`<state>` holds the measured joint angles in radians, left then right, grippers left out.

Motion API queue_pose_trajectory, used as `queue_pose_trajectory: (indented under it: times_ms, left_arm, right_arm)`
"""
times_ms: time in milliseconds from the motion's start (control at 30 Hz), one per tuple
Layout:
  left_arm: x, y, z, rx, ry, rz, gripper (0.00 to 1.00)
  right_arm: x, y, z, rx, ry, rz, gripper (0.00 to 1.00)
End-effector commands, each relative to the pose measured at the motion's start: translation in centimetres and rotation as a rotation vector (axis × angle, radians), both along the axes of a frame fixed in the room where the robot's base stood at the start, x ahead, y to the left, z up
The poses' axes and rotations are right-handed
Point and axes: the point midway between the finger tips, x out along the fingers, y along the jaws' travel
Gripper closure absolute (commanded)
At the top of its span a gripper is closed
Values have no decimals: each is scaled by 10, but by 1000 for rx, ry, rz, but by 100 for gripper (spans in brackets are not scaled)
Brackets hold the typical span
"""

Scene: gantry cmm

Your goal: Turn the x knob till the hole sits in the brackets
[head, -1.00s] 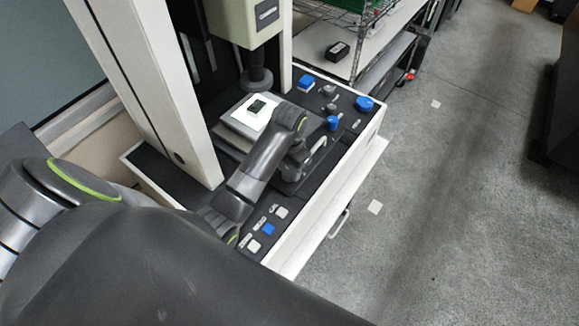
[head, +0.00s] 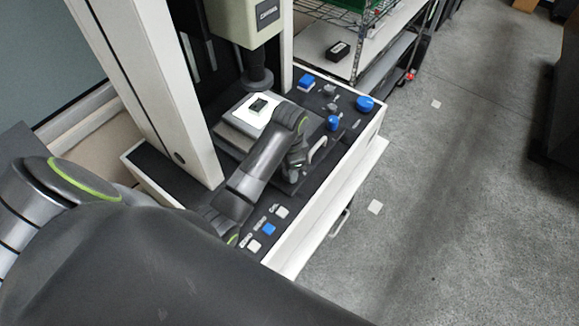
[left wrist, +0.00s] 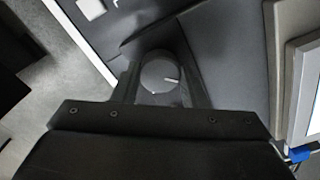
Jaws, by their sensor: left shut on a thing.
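A round dark grey knob (left wrist: 160,75) with a white pointer line shows in the left wrist view. The line points right and slightly down. My left gripper (left wrist: 161,88) is shut on this knob, one finger on each side. In the head view my left gripper (head: 296,160) is low over the machine's front panel, and my wrist hides the knob. Behind it is the stage (head: 232,132), with a lit white plate and a small dark part (head: 258,105) on it, under the probe column (head: 258,78). The hole and brackets are too small to make out. My right gripper is not in view.
Blue knobs (head: 365,103) and small grey controls (head: 331,107) stand on the panel to the right of my wrist. White and blue buttons (head: 268,229) are near the front. A white upright (head: 160,90) rises left of the stage. A wire shelf (head: 358,45) stands behind.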

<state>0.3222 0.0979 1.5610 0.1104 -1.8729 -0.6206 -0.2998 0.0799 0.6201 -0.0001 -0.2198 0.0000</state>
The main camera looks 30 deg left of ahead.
Motion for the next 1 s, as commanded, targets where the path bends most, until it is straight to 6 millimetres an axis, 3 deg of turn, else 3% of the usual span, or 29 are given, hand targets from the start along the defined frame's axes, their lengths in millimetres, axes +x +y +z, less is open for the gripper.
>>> queue_pose_trajectory:
  times_ms: [400, 967, 1000]
  left_arm:
    - [0, 0, 0, -1, -1, -208, 84]
    - [0, 0, 0, -1, -1, -240, 84]
    - [0, 0, 0, -1, -1, -240, 57]
  right_arm:
    - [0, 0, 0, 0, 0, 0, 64]
    - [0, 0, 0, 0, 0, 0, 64]
    - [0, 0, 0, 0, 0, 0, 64]
